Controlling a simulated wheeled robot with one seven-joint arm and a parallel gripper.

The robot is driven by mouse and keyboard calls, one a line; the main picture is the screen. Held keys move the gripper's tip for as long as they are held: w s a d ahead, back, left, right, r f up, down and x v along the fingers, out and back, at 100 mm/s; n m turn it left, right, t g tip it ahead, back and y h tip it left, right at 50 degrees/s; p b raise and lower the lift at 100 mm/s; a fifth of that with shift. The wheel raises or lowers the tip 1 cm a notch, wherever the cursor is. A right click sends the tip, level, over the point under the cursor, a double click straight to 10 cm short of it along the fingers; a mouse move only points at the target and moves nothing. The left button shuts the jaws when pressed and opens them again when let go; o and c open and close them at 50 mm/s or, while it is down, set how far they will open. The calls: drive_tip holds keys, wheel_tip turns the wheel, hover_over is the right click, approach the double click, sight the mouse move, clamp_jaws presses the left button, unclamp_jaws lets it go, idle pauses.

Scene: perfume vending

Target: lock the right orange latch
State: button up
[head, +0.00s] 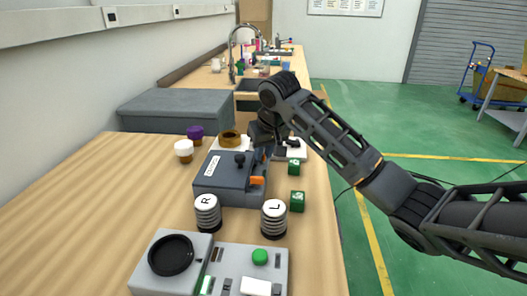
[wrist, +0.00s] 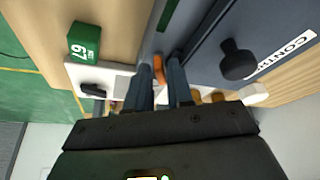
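A dark blue-grey control box (head: 225,190) stands on the wooden bench, with a black knob (head: 240,160) on top. An orange latch (head: 257,180) shows at its right front in the head view. My gripper (head: 268,150) is pointed down by the box's right edge, its fingertips partly hidden. In the wrist view my gripper (wrist: 160,72) is open, with a gap between its two dark fingers. An orange latch part (wrist: 158,70) shows between the fingertips. I cannot tell whether the fingers touch it, or whether it is the same latch. The knob (wrist: 238,60) lies to the right.
Green cubes (head: 297,201) stand right of the box; one (wrist: 84,42) shows in the wrist view. Two black-and-white cylinders, marked R (head: 207,213) and L (head: 273,219), stand in front. A grey panel (head: 215,262) is nearest. Purple-capped (head: 195,133) and white-capped (head: 184,151) jars stand behind left.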

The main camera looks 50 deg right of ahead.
clamp_jaws()
